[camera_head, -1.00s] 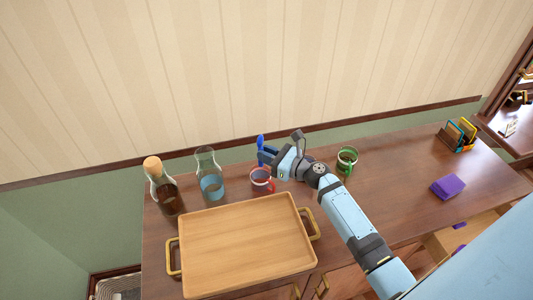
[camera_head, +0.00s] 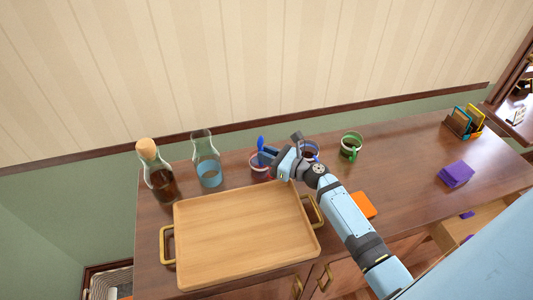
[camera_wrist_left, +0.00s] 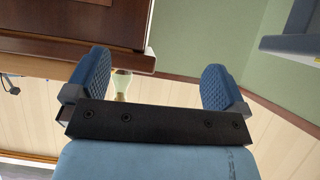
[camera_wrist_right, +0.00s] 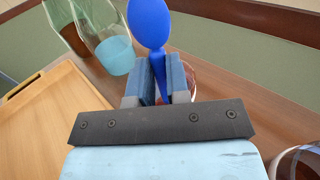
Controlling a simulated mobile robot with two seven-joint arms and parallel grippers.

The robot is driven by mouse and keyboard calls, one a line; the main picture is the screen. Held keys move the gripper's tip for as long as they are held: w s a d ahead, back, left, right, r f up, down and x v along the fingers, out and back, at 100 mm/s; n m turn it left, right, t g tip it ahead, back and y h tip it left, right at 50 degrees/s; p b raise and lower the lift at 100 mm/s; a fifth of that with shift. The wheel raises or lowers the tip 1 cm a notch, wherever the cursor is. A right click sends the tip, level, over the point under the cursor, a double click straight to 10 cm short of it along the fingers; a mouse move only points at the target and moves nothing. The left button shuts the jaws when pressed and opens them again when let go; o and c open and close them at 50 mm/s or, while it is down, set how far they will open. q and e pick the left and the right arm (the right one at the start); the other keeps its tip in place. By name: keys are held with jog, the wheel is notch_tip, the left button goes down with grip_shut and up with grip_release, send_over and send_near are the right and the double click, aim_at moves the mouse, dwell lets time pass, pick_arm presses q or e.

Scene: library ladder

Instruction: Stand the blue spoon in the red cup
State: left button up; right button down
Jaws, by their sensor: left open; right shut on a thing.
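My right gripper (camera_head: 266,157) is shut on the blue spoon (camera_head: 261,143). In the right wrist view the spoon's oval bowl (camera_wrist_right: 148,22) points up, and its handle runs down between the fingers (camera_wrist_right: 159,78). The red cup (camera_head: 257,168) stands on the desk behind the tray, partly hidden by my right gripper. In the right wrist view a bit of the cup's rim (camera_wrist_right: 192,80) shows behind the fingers. I cannot tell whether the handle's lower end is inside the cup. My left gripper (camera_wrist_left: 155,68) is open and empty, away from the desk top.
A wooden tray (camera_head: 243,238) lies in front of the cup. A corked bottle (camera_head: 158,180) and a carafe (camera_head: 206,165) stand left of it. Right are a blue cup (camera_head: 312,147), a green mug (camera_head: 351,147), an orange item (camera_head: 363,205) and a purple block (camera_head: 456,174).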

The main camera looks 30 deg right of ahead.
jog(key=c, duration=1)
grip_release()
jog(key=b+v, duration=0.1)
jog(key=v, duration=1.1)
jog(key=shift+s+d, duration=0.15)
jog(key=shift+s, duration=0.15)
jog(key=shift+s+d, duration=0.3)
jog(key=shift+s, duration=0.15)
